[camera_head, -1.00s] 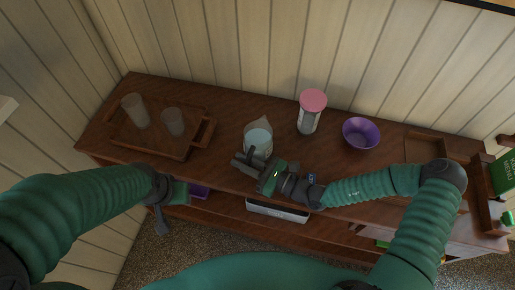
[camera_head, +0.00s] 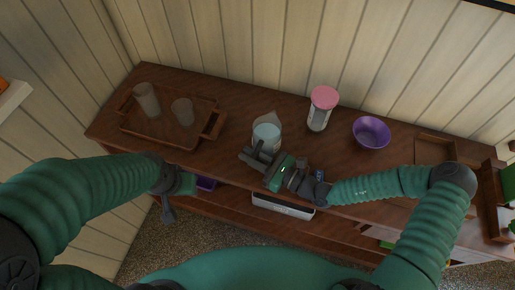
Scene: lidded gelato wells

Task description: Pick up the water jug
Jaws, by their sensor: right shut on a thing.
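The water jug (camera_head: 267,132) is a clear vessel with pale blue water, upright near the middle of the wooden counter. My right gripper (camera_head: 256,158) is at the jug's near side and shut on it; its fingers and the jug's handle are hard to make out there. The jug appears to be at counter height; I cannot tell whether it is clear of the surface. My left gripper (camera_head: 172,192) hangs in front of the counter's left part, away from the jug, and its jaws are not clear.
A wooden tray (camera_head: 187,143) with two clear glasses (camera_head: 147,100) (camera_head: 183,112) stands at left. A pink-lidded jar (camera_head: 321,108) and a purple bowl (camera_head: 371,132) stand right of the jug. A wooden box (camera_head: 436,150) is further right. A white object (camera_head: 283,207) sits on the shelf below.

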